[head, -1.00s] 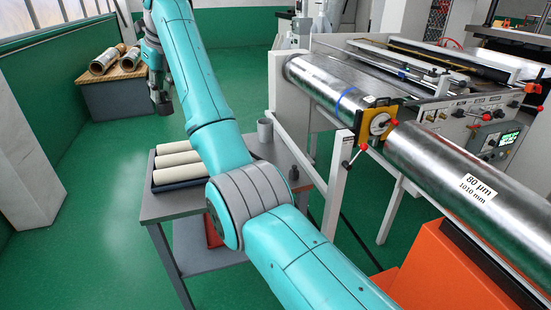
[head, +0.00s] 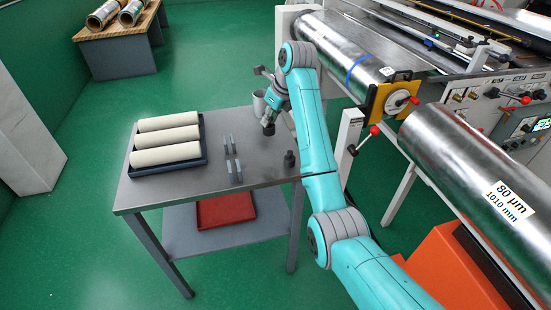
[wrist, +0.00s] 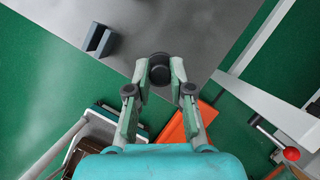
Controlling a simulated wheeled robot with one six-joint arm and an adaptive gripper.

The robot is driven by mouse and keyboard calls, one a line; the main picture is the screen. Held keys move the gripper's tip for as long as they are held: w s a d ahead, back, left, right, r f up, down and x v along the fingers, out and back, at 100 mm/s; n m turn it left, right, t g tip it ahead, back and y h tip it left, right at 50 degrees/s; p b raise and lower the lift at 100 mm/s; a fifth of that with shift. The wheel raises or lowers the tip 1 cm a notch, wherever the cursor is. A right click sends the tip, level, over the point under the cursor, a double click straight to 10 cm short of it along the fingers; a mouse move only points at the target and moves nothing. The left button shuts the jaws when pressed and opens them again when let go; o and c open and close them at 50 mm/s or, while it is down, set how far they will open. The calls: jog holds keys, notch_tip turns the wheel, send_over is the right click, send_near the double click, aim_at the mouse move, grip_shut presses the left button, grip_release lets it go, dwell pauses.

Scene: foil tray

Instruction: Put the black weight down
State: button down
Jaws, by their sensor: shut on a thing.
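My gripper (head: 270,119) is over the right part of the grey table (head: 190,190), fingers pointing down. In the wrist view my gripper (wrist: 160,75) is shut on the black weight (wrist: 160,66), a dark round piece between the fingertips. In the head view the black weight (head: 268,129) is a small dark shape at the gripper's end. It appears held above the tabletop, but its exact height cannot be told. A similar dark knobbed piece (head: 290,159) stands on the table near the right edge, apart from the gripper.
A dark tray (head: 204,150) with cream rolls is on the table's left. Grey metal brackets (head: 234,172) stand mid-table. A grey cup (head: 259,102) is behind the gripper. A large steel roller (head: 460,165) and machine lie right.

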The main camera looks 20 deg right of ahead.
jog(key=shift+s+d+f, duration=0.2)
jog(key=shift+d+f, duration=0.2)
jog(key=shift+f, duration=1.75)
jog(key=shift+s+d+f, duration=0.25)
jog(key=shift+d+f, duration=0.2)
jog(key=shift+f, duration=1.7)
jog(key=shift+s+d+f, duration=0.2)
jog(key=shift+d+f, duration=0.2)
jog(key=shift+f, duration=1.75)
jog(key=c, duration=1)
grip_release()
jog(key=shift+f, duration=0.15)
jog(key=shift+c, duration=0.2)
jog(key=v, duration=1.2)
